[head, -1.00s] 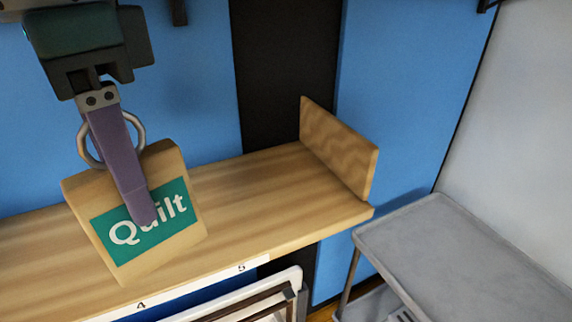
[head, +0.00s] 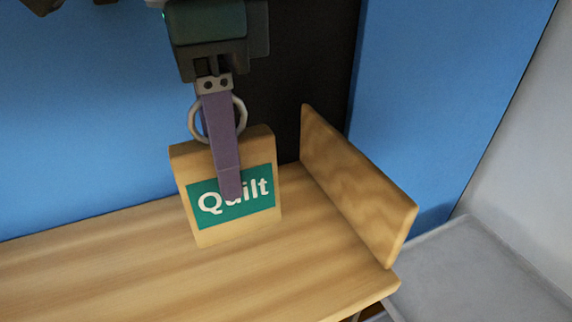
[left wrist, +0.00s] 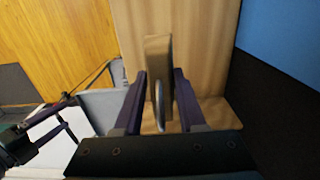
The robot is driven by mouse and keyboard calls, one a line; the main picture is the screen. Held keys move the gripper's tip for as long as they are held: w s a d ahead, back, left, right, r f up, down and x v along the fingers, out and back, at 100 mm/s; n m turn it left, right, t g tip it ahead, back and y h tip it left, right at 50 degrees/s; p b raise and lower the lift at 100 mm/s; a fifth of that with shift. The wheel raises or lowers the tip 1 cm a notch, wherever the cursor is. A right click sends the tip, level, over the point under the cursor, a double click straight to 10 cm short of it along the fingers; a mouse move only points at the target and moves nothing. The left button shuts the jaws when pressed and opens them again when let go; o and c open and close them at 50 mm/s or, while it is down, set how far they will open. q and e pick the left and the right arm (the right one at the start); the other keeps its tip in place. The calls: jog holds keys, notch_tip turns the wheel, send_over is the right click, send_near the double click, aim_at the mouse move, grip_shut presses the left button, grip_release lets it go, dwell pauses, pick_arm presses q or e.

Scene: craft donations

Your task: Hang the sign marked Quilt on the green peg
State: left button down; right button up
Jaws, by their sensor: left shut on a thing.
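The sign marked Quilt (head: 262,150) is a light wooden block with a green label with white letters and a metal ring at its top. My left gripper (head: 231,196) is shut on it, one purple finger crossing the label's front. The sign hangs nearly upright over the wooden shelf (head: 100,265); I cannot tell whether its lower edge touches. In the left wrist view the sign (left wrist: 158,58) shows edge-on between the fingers of my left gripper (left wrist: 160,84). My right gripper (left wrist: 70,118) shows small at the left there, its fingers apart. No green peg shows.
A wooden end board (head: 355,190) stands on the shelf's right end, close right of the sign. A grey cart top (head: 475,270) lies beyond it. Blue and black wall panels stand behind. The shelf left of the sign is clear.

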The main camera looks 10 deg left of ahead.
aim_at(233, 226)
pick_arm(q)
jog(key=shift+s+f, duration=0.1)
jog(key=shift+s, duration=0.1)
notch_tip(233, 226, down, 9)
jog(key=p, duration=0.3)
jog(key=shift+f, duration=0.2)
pick_arm(e)
jog(key=v, duration=0.2)
jog(key=shift+a+r, duration=0.1)
jog(key=shift+r, duration=0.2)
pick_arm(q)
jog(key=shift+f, duration=0.1)
jog(key=shift+f, duration=0.1)
jog(key=shift+c, duration=2.4)
grip_release()
